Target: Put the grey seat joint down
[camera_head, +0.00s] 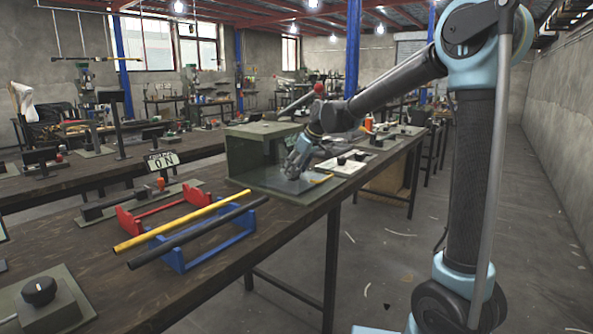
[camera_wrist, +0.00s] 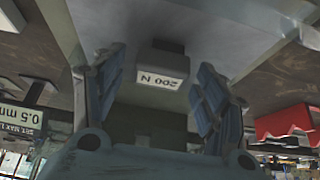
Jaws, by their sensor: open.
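My gripper (camera_head: 297,165) is at the open front of the dark green press housing (camera_head: 252,157), low over its base plate. In the wrist view its two blue-grey fingers stand wide apart (camera_wrist: 162,62), with nothing clamped between them. A dark grey block labelled "200 N" (camera_wrist: 163,65) shows beyond and between the fingers, against a pale grey surface. I cannot make out the grey seat joint for sure in either view; the gripper and the housing hide part of that spot.
A yellow rod (camera_head: 180,222) and a black rod (camera_head: 198,233) lie across red (camera_head: 128,222) and blue (camera_head: 172,254) stands on the bench (camera_head: 75,240). A white card (camera_head: 343,166) lies right of the housing.

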